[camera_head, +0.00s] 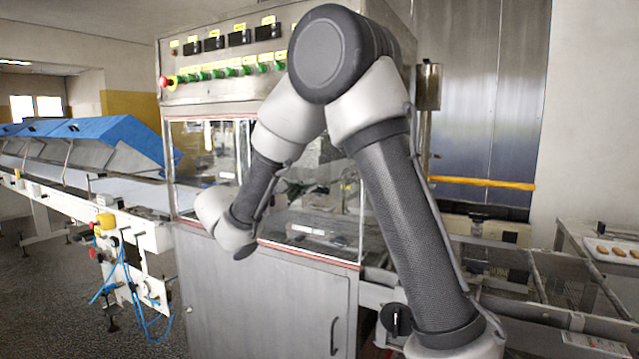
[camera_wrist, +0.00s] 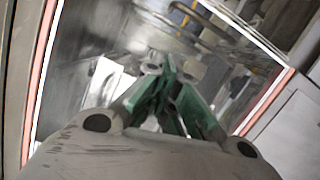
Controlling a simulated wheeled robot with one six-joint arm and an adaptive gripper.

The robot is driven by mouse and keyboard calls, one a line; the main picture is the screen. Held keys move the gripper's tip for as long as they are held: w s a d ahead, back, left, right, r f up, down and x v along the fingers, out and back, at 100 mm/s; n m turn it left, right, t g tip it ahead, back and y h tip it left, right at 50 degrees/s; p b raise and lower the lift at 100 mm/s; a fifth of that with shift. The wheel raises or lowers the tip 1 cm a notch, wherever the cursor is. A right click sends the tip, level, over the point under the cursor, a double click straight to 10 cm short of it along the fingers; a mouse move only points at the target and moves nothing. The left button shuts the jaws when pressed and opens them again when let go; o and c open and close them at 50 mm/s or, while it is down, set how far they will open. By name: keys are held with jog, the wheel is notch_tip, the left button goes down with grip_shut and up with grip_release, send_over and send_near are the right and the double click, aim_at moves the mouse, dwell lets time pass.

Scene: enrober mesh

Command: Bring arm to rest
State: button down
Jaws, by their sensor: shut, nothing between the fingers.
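My arm is raised and bent in the camera_head view, in front of the enrober machine (camera_head: 250,290). Its wrist end hangs before the machine's glazed case (camera_head: 320,235). My gripper (camera_wrist: 168,78) shows in the camera_wrist view, with greenish fingers close together and nothing between them. The fingers point toward the case's interior, which has a red-edged frame (camera_wrist: 262,102). I cannot tell how far the fingertips are from the parts behind them. In the camera_head view, the gripper is not clearly distinguishable from the dark parts near the glass.
A control panel with green switches (camera_head: 215,74) and a red button (camera_head: 167,82) tops the machine. A conveyor with blue covers (camera_head: 115,135) runs left. A mesh belt frame (camera_head: 520,265) and a tray of biscuits (camera_head: 612,246) stand right. Floor shows at lower left.

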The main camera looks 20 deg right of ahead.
jog(key=s+f+n+g+y, duration=0.2)
jog(key=s+f+g+y, duration=0.15)
jog(key=s+f, duration=0.4)
jog(key=s+d+f+m+g+y, duration=0.1)
jog(key=s+d+f+g+y, duration=0.15)
jog(key=s, duration=0.25)
jog(key=s+d+f+m+g+y, duration=0.1)
jog(key=s+f+g+y, duration=0.15)
jog(key=s, duration=0.25)
jog(key=s+d+r+m+t+y, duration=0.1)
jog(key=s+r+m+t+y, duration=0.1)
jog(key=s, duration=0.5)
jog(key=s+r+m+t+y, duration=0.2)
jog(key=s+m+t+y, duration=0.2)
jog(key=s+y, duration=0.2)
jog(key=shift+s+d+r+m+y, duration=0.25)
jog(key=shift+s+d+m+y, duration=0.1)
jog(key=shift+s, duration=0.75)
